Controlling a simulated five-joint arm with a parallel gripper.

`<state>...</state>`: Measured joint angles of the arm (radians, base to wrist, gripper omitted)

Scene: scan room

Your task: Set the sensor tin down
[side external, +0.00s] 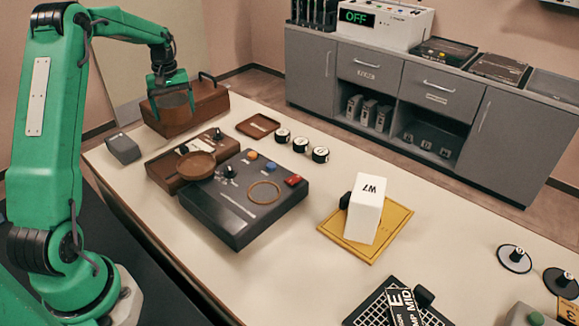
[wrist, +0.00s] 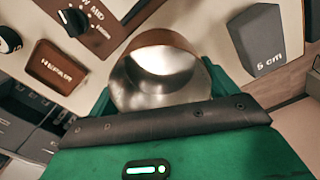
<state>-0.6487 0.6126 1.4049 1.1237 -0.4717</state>
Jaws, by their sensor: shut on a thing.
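My gripper (side external: 177,108) is in front of the brown case at the far left of the table, in the side view. In the wrist view it is shut on a round, shiny metal tin (wrist: 160,88) with a brown band along its far edge. I take this to be the sensor tin. In the side view I cannot make the tin out between the green fingers. Whether its bottom touches the table is unclear.
A grey block marked 5 cm (wrist: 262,40) and a small brown tray (wrist: 57,66) lie either side of the tin. The brown case (side external: 207,108) stands behind my gripper. A brown box with a dial (side external: 165,168) and a dark control box (side external: 243,225) stand nearer.

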